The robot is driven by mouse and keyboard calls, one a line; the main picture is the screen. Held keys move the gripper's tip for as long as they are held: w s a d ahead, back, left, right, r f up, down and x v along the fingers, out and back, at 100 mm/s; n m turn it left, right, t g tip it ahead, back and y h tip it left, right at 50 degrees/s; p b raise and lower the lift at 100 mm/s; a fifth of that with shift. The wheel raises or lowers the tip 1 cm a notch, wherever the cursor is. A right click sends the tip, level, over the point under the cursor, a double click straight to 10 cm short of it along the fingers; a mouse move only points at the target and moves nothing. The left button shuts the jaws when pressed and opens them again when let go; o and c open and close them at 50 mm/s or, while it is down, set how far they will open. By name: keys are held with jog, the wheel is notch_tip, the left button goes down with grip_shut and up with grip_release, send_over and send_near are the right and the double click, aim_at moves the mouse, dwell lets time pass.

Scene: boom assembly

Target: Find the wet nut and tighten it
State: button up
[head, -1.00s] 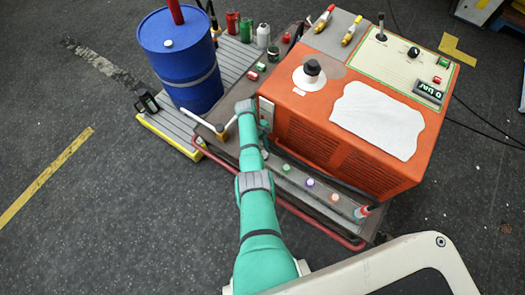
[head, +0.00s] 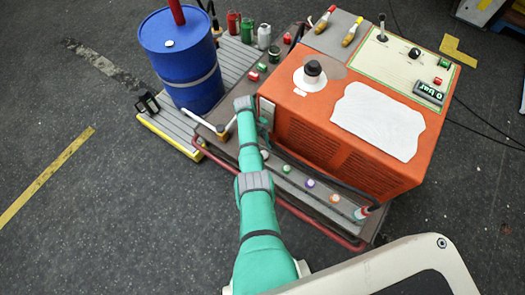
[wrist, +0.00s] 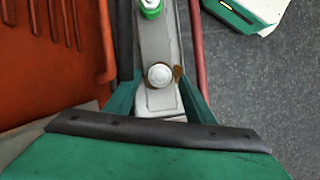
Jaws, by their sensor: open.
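A pale round nut or cap (wrist: 159,75) sits on the grey ledge in the wrist view, with brown stain beside it. My gripper (wrist: 159,90) is open above it, with one dark green finger on either side. I cannot tell whether the fingers touch it. In the head view several coloured fittings sit in a row on the ledge: a pale one (head: 265,155), a green one (head: 287,168), a purple one (head: 310,183) and an orange one (head: 334,198). The green one also shows in the wrist view (wrist: 151,8). I cannot tell which is wet.
The orange machine (head: 340,130) stands beside the ledge. A dark hose runs between them, and a red rail (head: 300,218) borders the outer side. A blue drum (head: 182,60) stands on a pallet at the back left. The floor at left is mostly clear.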

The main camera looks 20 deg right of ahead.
jog(key=v, duration=0.9)
jog(key=shift+f, duration=0.1)
jog(key=s+d+t+y, duration=0.2)
jog(key=s+t, duration=0.2)
jog(key=f, duration=1)
jog(key=shift+s, duration=0.3)
jog(key=c, duration=1.1)
jog(key=shift+o, duration=0.2)
